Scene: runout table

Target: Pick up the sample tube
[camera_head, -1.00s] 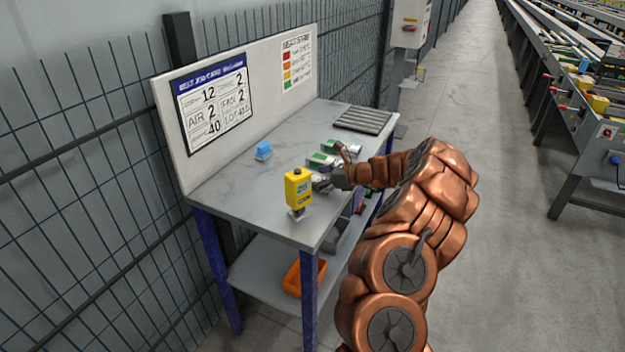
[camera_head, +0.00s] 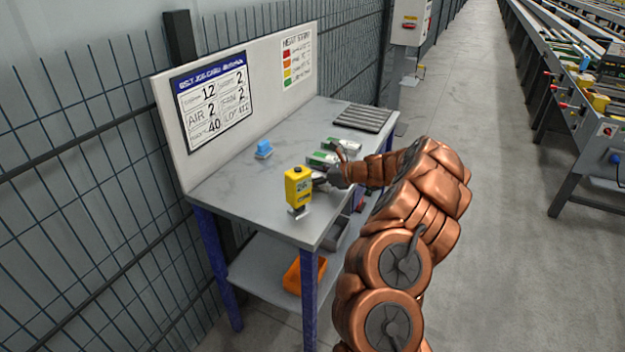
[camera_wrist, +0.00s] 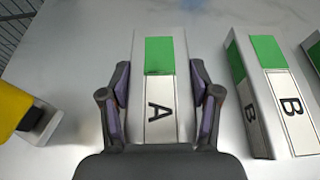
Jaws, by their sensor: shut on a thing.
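A grey square sample tube with a green and white label marked A (camera_wrist: 160,90) lies between the fingers of my gripper (camera_wrist: 160,105) in the wrist view. The fingers touch it on both sides, so my gripper is shut on it. In the head view my gripper (camera_head: 326,178) is over the table's right side, and the tube is mostly hidden there. I cannot tell whether the tube is clear of the tabletop. A similar tube marked B (camera_wrist: 268,95) lies just to the right in the wrist view, apart from my fingers.
A yellow device (camera_head: 298,187) stands close left of my gripper. Another green-labelled tube (camera_head: 345,145) lies beyond. A blue object (camera_head: 263,149) and a ribbed grey mat (camera_head: 363,117) are on the table (camera_head: 235,185). An upright board (camera_head: 240,60) backs it.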

